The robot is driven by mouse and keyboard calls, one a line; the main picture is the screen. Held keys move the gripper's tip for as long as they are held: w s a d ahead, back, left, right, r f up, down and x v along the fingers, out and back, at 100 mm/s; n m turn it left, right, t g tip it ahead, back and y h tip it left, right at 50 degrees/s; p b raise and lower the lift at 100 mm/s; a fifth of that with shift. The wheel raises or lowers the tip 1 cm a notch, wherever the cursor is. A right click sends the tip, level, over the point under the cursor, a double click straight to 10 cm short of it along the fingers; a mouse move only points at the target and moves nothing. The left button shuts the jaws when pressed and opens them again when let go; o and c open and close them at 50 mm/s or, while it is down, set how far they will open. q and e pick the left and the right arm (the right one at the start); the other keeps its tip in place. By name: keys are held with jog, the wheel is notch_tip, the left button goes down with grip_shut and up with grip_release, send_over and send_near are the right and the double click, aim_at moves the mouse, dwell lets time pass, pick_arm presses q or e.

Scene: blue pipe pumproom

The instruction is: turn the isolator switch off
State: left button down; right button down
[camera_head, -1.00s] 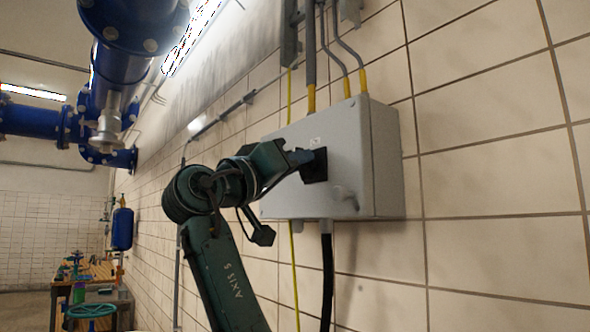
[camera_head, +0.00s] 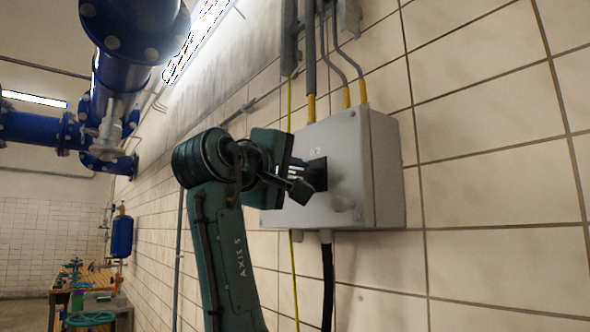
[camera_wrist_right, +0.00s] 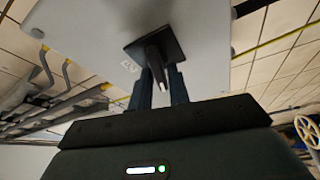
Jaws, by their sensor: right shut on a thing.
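The isolator box (camera_head: 350,130) is a grey cabinet on the tiled wall, right of centre in the head view. Its switch has a square black plate (camera_head: 320,174) on the box front. The right wrist view shows the plate (camera_wrist_right: 172,46) and the dark switch handle (camera_wrist_right: 156,66) standing out from it. My right gripper (camera_head: 299,170) is at the plate, coming from the left. Its two fingers (camera_wrist_right: 160,86) are shut on the handle, one on each side. The handle is mostly hidden in the head view. My left gripper is out of view.
Conduits with yellow ends (camera_head: 309,105) enter the box top, and a black cable (camera_head: 327,280) leaves its underside. Large blue pipes (camera_head: 125,60) hang at upper left. A workbench (camera_head: 92,300) stands far off at lower left. The wall right of the box is bare.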

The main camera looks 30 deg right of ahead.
jog(key=shift+n+y, duration=0.5)
jog(key=shift+n, duration=0.7)
jog(key=shift+p, duration=0.3)
jog(key=c, duration=1.5)
grip_release()
jog(key=b+v, duration=0.3)
jog(key=v, duration=1)
jog(key=shift+a, duration=0.15)
